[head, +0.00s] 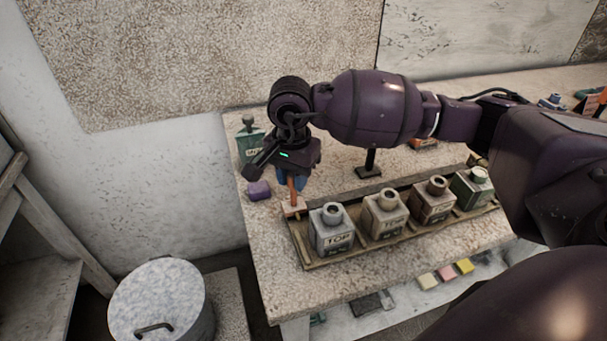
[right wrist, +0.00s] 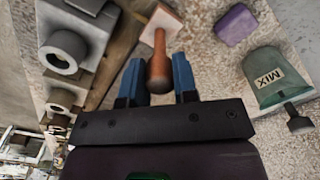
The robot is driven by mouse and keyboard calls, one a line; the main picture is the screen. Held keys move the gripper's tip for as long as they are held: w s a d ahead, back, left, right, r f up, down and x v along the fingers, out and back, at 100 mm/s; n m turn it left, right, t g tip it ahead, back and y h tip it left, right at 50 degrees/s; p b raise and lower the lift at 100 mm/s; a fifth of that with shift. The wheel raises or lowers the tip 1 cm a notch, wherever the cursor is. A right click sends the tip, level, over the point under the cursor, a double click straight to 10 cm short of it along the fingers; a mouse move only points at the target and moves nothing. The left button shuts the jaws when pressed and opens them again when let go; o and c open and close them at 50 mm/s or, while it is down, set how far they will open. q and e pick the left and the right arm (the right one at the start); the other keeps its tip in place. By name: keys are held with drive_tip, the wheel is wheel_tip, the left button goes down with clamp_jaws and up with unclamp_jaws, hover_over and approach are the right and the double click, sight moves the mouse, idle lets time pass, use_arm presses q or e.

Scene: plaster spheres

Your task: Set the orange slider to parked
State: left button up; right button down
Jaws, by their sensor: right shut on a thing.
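My right gripper (head: 291,180) is shut on an orange-brown handle (head: 292,190) that rises from a small pale pinkish block (head: 294,207). In the right wrist view the handle (right wrist: 159,65) stands between the blue fingers, with the block (right wrist: 165,20) beyond it. The block is at the left end of the wooden tray (head: 303,248). I cannot tell for sure that this is the orange slider, and no parked mark is readable. My left gripper is not in view.
Several square bottles, one grey labelled TOP (head: 331,235), stand in the tray. A purple block (head: 259,190) and a green MIX bottle (right wrist: 280,80) are close to the gripper. A lidded metal pot (head: 160,300) stands left of the table. The table's front left is clear.

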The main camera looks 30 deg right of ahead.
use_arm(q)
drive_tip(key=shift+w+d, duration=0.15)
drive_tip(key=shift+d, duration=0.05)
use_arm(e)
drive_tip(key=shift+w+a, duration=0.15)
drive_tip(key=shift+a, duration=0.45)
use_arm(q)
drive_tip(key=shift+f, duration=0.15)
use_arm(e)
drive_tip(key=c, duration=1.2)
unclamp_jaws()
drive_tip(key=shift+a, duration=0.1)
drive_tip(key=o, duration=0.3)
drive_tip(key=shift+a, duration=0.15)
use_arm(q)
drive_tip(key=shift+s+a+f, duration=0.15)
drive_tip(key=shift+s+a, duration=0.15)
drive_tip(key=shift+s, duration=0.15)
use_arm(e)
drive_tip(key=shift+r, duration=0.1)
use_arm(q)
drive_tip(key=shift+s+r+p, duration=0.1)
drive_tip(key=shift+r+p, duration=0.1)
drive_tip(key=shift+p, duration=0.15)
use_arm(e)
wheel_tip(320, 180, up, 11)
drive_tip(key=shift+f, duration=0.15)
